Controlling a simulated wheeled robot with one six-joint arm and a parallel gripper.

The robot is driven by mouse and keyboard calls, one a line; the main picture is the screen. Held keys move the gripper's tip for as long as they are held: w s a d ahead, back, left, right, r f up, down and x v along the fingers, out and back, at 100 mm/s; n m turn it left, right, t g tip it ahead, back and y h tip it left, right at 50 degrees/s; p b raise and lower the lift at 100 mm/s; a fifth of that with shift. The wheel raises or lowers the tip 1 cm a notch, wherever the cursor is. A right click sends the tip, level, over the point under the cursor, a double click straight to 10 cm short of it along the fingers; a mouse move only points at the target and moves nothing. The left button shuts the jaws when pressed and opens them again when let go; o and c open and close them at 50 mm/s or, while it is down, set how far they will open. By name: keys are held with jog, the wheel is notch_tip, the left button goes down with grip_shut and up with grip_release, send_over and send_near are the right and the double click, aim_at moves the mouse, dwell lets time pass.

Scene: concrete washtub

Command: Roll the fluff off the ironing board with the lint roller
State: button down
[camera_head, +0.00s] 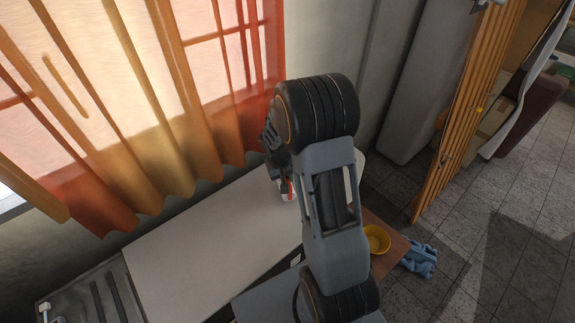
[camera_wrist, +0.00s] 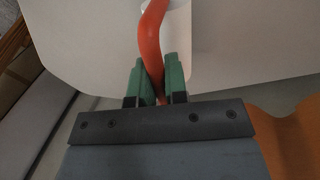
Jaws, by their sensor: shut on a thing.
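The ironing board (camera_head: 205,245) is a long pale surface running from lower left to the middle in the head view. Its plain pale top and rounded edge fill much of the wrist view (camera_wrist: 245,45). My gripper (camera_wrist: 156,78) has green fingers shut on the curved orange-red handle of the lint roller (camera_wrist: 150,40). The white roller end shows at the top edge of the wrist view, over the board, partly cut off. I cannot tell whether it touches the board. In the head view a bit of red and white shows beside my arm, which hides the rest. I can make out no fluff.
Orange curtains (camera_head: 130,110) hang along the board's far side. A yellow bowl (camera_head: 377,239) stands on a brown wooden surface to the right. A blue cloth (camera_head: 418,260) lies beyond it. A slatted wooden panel (camera_head: 465,110) stands at the right; tiled floor is open there.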

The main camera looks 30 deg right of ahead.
jog(key=shift+a+r+p, duration=0.2)
jog(key=shift+r+p, duration=1.85)
jog(key=shift+r, duration=1.1)
jog(key=shift+w, duration=0.1)
